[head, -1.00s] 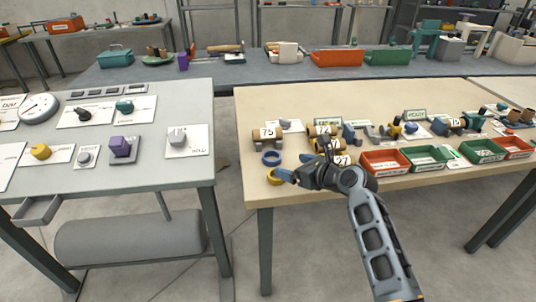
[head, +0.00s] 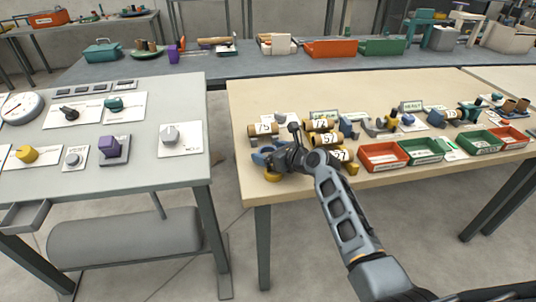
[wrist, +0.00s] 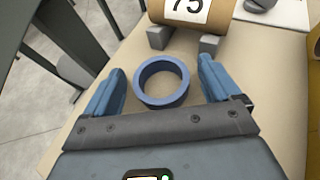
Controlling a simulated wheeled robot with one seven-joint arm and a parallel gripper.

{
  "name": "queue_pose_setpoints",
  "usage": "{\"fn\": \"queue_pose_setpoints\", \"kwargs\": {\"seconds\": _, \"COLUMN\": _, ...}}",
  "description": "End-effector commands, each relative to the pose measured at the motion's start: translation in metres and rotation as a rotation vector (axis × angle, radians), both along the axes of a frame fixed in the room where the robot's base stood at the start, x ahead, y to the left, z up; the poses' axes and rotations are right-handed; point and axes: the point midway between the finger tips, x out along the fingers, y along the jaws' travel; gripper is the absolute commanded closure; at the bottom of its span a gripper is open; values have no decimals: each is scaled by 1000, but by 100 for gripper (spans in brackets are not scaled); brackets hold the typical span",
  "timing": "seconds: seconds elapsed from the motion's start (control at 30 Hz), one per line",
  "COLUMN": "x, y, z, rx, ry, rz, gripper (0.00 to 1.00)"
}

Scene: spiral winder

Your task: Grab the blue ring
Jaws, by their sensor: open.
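The blue ring (wrist: 143,91) lies flat on the beige table in the wrist view, in front of the cardboard roll labelled 75. My gripper (wrist: 160,88) is open, with one blue finger on each side of the ring and a gap to each. In the head view my gripper (head: 263,156) is low over the table's front left corner and mostly hides the ring. A yellow ring (head: 273,177) shows just below the gripper.
The roll labelled 75 (wrist: 187,12) rests on grey supports close beyond the ring. Other numbered rolls (head: 322,125) stand to the right. A red bin (head: 382,156) and green bin (head: 421,150) line the front edge. The table's left edge is close.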

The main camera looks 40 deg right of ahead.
Motion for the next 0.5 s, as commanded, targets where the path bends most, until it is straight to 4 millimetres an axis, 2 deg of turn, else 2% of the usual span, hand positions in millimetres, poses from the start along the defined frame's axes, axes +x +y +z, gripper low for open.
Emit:
{"fn": "queue_pose_setpoints", "kwargs": {"seconds": 0.23, "x": 1, "y": 0, "z": -1, "rx": 0, "ry": 0, "rz": -1, "gripper": 10}}
{"fn": "queue_pose_setpoints", "kwargs": {"seconds": 0.5, "x": 1, "y": 0, "z": -1, "rx": 0, "ry": 0, "rz": -1, "gripper": 36}}
